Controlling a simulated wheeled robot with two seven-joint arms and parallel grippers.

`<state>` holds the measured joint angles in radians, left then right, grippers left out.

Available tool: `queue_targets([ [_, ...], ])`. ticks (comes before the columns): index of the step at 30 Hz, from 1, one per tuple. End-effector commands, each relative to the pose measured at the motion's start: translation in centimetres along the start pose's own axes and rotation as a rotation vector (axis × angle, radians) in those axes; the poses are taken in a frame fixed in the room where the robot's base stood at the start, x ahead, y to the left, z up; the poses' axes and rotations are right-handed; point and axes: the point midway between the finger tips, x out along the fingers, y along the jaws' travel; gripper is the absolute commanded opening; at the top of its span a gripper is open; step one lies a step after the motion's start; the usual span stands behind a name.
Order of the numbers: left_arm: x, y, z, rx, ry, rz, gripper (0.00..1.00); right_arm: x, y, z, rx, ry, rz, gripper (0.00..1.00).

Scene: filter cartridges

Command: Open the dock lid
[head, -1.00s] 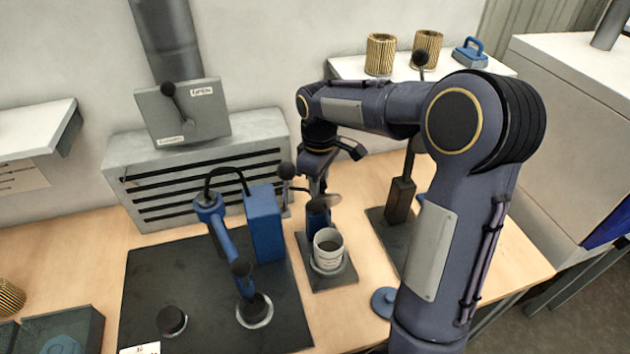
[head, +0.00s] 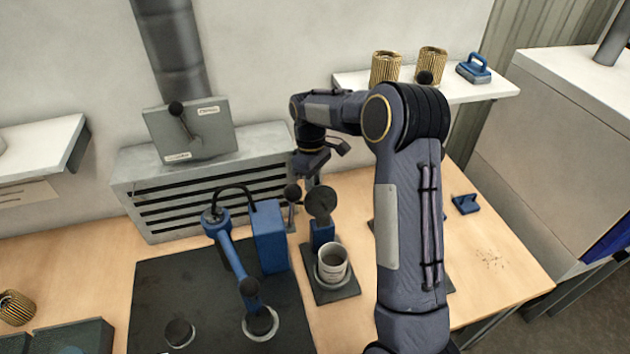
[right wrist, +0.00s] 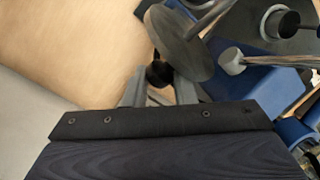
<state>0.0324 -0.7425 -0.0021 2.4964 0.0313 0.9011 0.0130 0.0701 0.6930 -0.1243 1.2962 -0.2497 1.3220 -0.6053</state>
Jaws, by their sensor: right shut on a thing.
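The dock stands on a dark base plate (head: 345,291) in the head view, with a pale cup-shaped holder (head: 333,263) and a blue post (head: 322,233) behind it. Its dark round lid (head: 320,202) is swung up above the post, roughly upright, and the holder's mouth is uncovered. My right gripper (head: 313,180) is just behind the lid. In the right wrist view, the right gripper (right wrist: 158,90) is shut on a small black knob (right wrist: 158,72) beside the grey lid disc (right wrist: 176,42). My left gripper is not in view.
A grey slotted box (head: 205,190) is behind. Pleated cartridges (head: 386,68) sit on the back shelf. The table's right side has free room.

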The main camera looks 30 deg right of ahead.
Motion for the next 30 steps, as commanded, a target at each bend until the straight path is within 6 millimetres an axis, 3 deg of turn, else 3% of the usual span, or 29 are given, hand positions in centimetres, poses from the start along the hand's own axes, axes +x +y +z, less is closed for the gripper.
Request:
queue_targets([
  [3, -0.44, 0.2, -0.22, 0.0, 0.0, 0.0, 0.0, 0.56, 1.01, 0.03, 0.01, -0.03, -0.012, 0.0],
  [21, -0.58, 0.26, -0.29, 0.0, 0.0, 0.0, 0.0, 1.02, 1.18, -0.13, 0.012, -0.055, -0.038, 0.0],
  [22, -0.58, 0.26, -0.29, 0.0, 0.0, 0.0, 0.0, 1.02, 1.17, -0.13, 0.012, -0.056, -0.038, 0.27],
  [27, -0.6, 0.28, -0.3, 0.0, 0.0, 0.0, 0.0, 0.9, 1.1, -0.17, 0.01, -0.054, -0.038, 0.47],
  [30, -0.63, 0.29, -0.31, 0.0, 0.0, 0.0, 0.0, 0.8, 1.02, -0.21, 0.008, -0.052, -0.039, 0.47],
])
